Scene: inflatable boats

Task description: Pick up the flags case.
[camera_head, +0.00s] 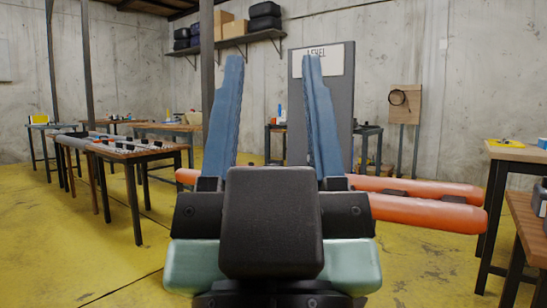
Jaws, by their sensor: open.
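My gripper (272,62) is raised in the middle of the head view. Its two long blue fingers point up and stand wide apart, with nothing visible between them. I cannot make out which thing is the flags case. Dark cases (264,16) sit on the high wall shelf, and another dark object (540,198) is cut off at the right edge, but none can be told as the flags case. My gripper and wrist hide the middle of the floor.
An orange inflatable boat (430,211) lies behind my gripper. A wooden table (150,151) with small items stands at left. Worktables (518,151) stand at right. A grey board (340,110) reading "LEVEL" stands behind. The yellow floor (110,255) is clear at front left.

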